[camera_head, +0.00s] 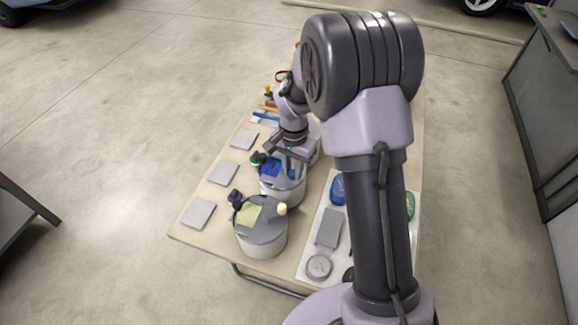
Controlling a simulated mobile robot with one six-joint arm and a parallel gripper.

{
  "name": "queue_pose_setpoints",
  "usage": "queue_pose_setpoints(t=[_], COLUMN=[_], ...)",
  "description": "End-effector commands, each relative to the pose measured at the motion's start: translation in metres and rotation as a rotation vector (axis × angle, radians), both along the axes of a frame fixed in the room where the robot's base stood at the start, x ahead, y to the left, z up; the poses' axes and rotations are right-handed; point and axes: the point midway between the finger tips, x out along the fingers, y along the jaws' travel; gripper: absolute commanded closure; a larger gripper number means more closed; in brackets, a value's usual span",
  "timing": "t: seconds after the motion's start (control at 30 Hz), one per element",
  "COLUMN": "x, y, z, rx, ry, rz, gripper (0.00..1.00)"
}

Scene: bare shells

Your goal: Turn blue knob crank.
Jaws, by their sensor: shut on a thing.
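A round grey-white drum with a blue patch on its lid (283,170) stands on the table, the middle one in a row. My gripper (288,156) reaches down from the far side to the top of this drum. It is shut on the blue knob crank there. The gripper and its fingers hide most of the crank and the far part of the lid, so the crank's angle cannot be told.
A nearer drum (262,232) has a pale yellow patch and a cream knob. A white tray (312,245) with blue, grey and green items lies right, partly behind my arm.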

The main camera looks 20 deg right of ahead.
Motion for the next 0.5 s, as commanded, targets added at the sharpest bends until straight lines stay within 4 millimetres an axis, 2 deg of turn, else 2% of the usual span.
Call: queue_pose_setpoints(t=[0.5], x=[0.005], y=[-0.021], z=[0.002], rx=[0.0], ry=[0.0], rz=[0.483], gripper=[1.0])
